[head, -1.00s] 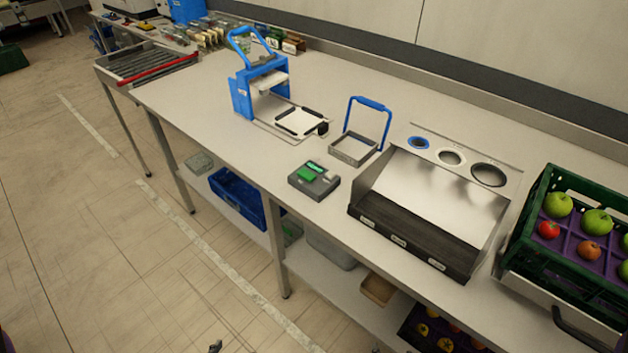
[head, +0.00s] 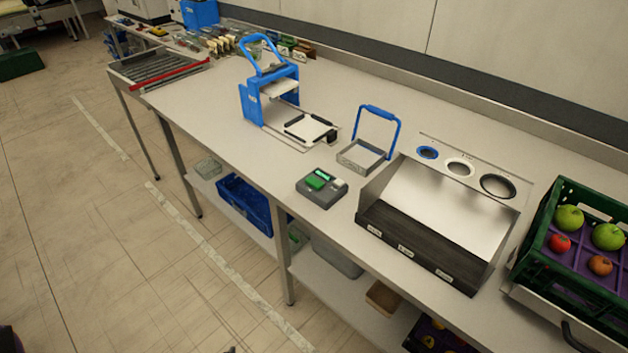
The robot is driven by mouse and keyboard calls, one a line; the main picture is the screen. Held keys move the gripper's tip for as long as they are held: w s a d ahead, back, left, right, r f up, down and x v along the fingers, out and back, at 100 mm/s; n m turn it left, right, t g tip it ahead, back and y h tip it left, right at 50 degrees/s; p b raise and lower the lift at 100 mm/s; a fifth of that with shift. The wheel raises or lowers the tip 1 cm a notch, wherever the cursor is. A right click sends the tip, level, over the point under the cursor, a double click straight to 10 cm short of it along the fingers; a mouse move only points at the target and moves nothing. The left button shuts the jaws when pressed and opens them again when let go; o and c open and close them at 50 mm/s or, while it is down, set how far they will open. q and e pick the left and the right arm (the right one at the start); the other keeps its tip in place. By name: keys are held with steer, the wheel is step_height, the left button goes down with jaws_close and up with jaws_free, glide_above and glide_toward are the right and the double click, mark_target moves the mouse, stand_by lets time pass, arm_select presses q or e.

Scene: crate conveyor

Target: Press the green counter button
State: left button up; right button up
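The counter is a small dark grey box (head: 322,196) on the front part of the workbench, left of the steel sorting tray. Its green button (head: 317,180) is on the top face, on the left. A small pale part sits beside the button to the right. Nothing covers the box or the button. Neither gripper can be made out. Only a tiny dark sliver shows at the bottom edge, too little to identify, and it is well away from the counter.
Behind the counter stands a square frame with a blue handle (head: 378,112). A blue press (head: 270,95) is further left. The steel tray (head: 433,205) is to the right, then a green crate (head: 540,232) of fruit. The bench front beside the counter is clear.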

arm_select(q)
jaws_close()
stand_by(1.0)
